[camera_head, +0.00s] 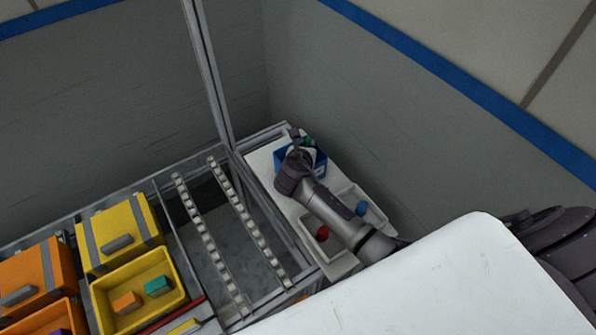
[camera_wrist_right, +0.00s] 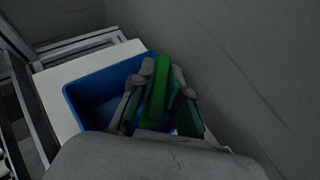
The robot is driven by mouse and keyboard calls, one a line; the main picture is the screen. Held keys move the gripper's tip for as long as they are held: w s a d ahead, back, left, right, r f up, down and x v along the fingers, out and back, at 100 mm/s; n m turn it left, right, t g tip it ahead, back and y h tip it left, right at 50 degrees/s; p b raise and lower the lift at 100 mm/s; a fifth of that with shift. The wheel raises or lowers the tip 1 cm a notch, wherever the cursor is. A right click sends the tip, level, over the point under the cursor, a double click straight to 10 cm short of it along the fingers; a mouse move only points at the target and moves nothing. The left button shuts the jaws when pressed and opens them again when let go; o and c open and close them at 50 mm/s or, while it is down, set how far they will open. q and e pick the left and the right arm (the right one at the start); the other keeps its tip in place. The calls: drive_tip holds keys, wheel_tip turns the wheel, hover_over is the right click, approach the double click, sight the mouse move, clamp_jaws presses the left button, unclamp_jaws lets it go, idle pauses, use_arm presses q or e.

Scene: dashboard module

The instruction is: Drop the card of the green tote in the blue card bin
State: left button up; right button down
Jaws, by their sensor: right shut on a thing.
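The blue card bin (camera_head: 319,168) sits at the far end of a white shelf, against the grey wall. It also shows in the right wrist view (camera_wrist_right: 88,98), open at the top. My right gripper (camera_head: 303,143) is over the bin, pointing down toward it. In the right wrist view its fingers (camera_wrist_right: 160,98) are shut on a green card (camera_wrist_right: 158,85), which stands upright between them with the bin's interior behind. Whether the card's lower end touches the bin floor is hidden. My left gripper is not in view.
White trays beside the bin hold a red item (camera_head: 322,232) and a blue item (camera_head: 361,208), under my right forearm. A metal post (camera_head: 208,75) and roller rails (camera_head: 240,215) stand to the left. Yellow (camera_head: 118,233) and orange (camera_head: 38,278) totes sit further left.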

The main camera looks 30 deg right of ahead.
drive_tip(key=c, duration=1.1)
unclamp_jaws()
drive_tip(key=shift+o, duration=0.2)
drive_tip(key=v, duration=1.2)
